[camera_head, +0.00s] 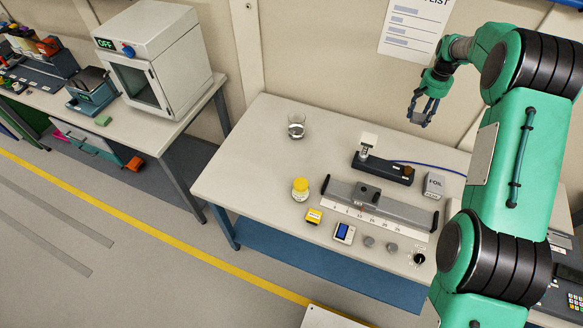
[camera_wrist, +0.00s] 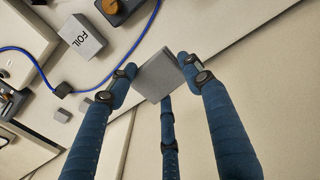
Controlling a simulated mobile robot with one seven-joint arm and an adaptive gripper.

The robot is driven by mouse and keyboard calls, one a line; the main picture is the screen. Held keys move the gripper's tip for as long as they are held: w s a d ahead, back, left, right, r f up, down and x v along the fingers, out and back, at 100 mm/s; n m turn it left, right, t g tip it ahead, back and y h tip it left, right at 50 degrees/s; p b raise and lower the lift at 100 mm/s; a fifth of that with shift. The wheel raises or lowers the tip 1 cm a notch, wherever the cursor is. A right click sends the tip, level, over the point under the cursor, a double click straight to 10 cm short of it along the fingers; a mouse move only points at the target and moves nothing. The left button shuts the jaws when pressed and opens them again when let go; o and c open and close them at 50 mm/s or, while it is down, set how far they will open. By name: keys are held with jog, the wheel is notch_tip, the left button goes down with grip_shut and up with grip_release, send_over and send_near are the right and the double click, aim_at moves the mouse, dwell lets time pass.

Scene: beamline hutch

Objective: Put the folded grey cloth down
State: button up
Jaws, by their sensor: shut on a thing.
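The folded grey cloth (camera_wrist: 158,76) is a small flat grey square in the wrist view. It sits between the blue fingertips of my gripper (camera_wrist: 160,74), which is shut on it. In the head view my gripper (camera_head: 423,112) hangs above the rear right part of the white-topped table (camera_head: 255,160), near the wall. The cloth is too small and too covered by the fingers to make out clearly there.
The FOIL box (camera_head: 434,185), also in the wrist view (camera_wrist: 82,37), a blue cable (camera_wrist: 45,72) and a black rail device (camera_head: 383,168) lie below.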

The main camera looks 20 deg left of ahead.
jog(key=s+a+n, duration=0.2)
jog(key=s+a, duration=0.5)
jog(key=a, duration=0.6)
jog(key=s+a+n+p, duration=0.15)
jog(key=s+a, duration=0.55)
jog(key=a, duration=0.7)
jog(key=s+a+n, duration=0.2)
jog(key=s+a, duration=0.5)
jog(key=a, duration=0.6)
jog(key=s+a+n, duration=0.3)
jog(key=s+a, duration=0.8)
jog(key=s, duration=0.4)
jog(key=shift+m, duration=0.25)
jog(key=f, duration=1)
jog(key=w+f, duration=0.1)
jog(key=f, duration=0.5)
jog(key=shift+r, duration=0.1)
send_over(255, 149)
jog(key=shift+f, duration=0.75)
jog(key=shift+s, duration=0.1)
jog(key=shift+f, duration=1.8)
